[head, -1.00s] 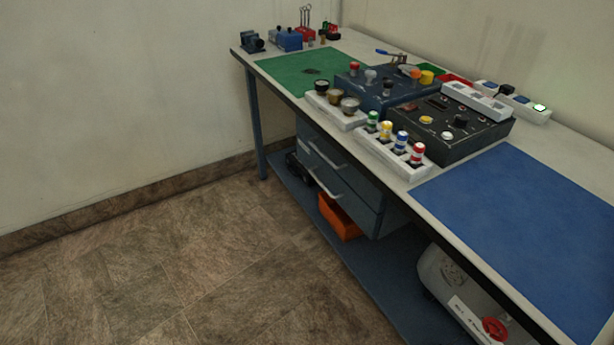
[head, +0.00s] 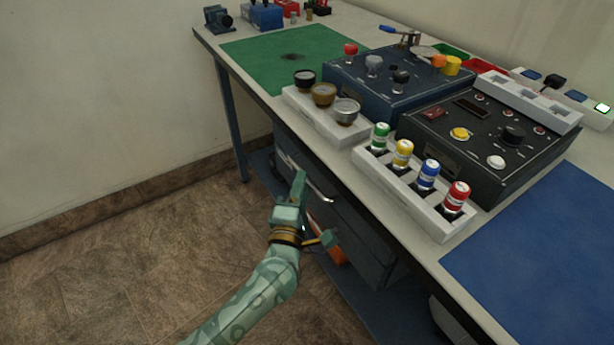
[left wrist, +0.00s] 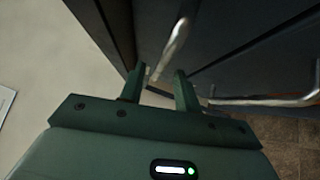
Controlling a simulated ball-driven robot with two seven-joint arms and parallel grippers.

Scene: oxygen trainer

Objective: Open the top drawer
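The top drawer (head: 345,203) is the upper of two dark blue-grey drawers under the bench, and it looks shut. Its curved metal handle (head: 319,188) shows just right of my left gripper (head: 301,184) in the head view. In the left wrist view the top handle (left wrist: 175,45) lies just ahead of my left gripper (left wrist: 160,80). The two green fingers are apart, with one end of the handle appearing between their tips. I cannot tell whether they touch it. The lower drawer's handle (left wrist: 265,101) is to the right there. My right gripper is not in view.
The tiled floor (head: 130,265) in front is clear.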

